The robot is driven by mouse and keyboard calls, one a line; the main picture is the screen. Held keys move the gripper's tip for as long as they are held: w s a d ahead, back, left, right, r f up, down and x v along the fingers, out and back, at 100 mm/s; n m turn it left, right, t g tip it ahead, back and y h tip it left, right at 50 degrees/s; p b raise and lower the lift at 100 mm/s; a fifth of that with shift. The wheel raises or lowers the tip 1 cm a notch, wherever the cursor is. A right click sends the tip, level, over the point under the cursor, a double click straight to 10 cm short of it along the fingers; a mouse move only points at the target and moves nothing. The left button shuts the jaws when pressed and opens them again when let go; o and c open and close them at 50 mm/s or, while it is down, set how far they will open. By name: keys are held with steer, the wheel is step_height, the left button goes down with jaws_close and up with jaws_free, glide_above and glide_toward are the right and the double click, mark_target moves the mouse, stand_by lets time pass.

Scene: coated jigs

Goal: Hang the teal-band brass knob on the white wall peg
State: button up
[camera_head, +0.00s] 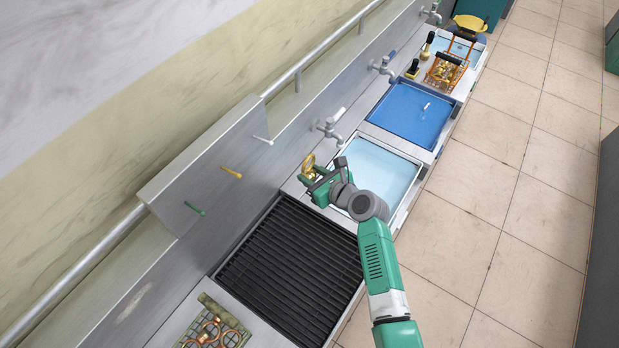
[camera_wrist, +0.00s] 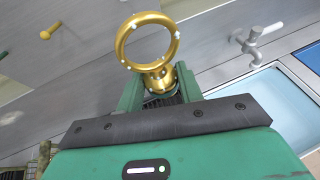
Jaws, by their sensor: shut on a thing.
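A brass knob with a large ring on top (camera_wrist: 155,45) is held upright between the fingers of my gripper (camera_wrist: 158,92). In the head view the knob (camera_head: 308,165) shows as a small gold shape at my gripper (camera_head: 315,182). Its ring has several pale spots, and I cannot make out a teal band; its lower part is hidden by the gripper. The white wall peg (camera_head: 263,140) sticks out of the grey wall panel, up and left of my gripper in the head view. The peg is empty and the knob is apart from it.
A yellow peg (camera_head: 231,173) and a green peg (camera_head: 194,209) are on the same panel, both bare. A tap (camera_head: 330,127) stands close behind my gripper. A black grate (camera_head: 285,262), a light-blue basin (camera_head: 382,172) and a blue basin (camera_head: 405,110) line the counter.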

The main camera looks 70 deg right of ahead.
steer(key=shift+r, duration=0.1)
steer(key=w+d+b, duration=0.1)
steer(key=w+d, duration=0.1)
steer(key=w, duration=0.7)
steer(key=shift+w+d, duration=0.25)
steer(key=shift+w, duration=0.1)
stand_by(0.5)
stand_by(0.4)
steer(key=shift+w+d+b, duration=0.3)
steer(key=shift+w+b, duration=0.1)
steer(key=shift+w, duration=0.7)
steer(key=shift+w+d+b, duration=0.25)
steer(key=shift+w+b, duration=0.15)
steer(key=shift+w, duration=0.65)
steer(key=shift+f, duration=0.2)
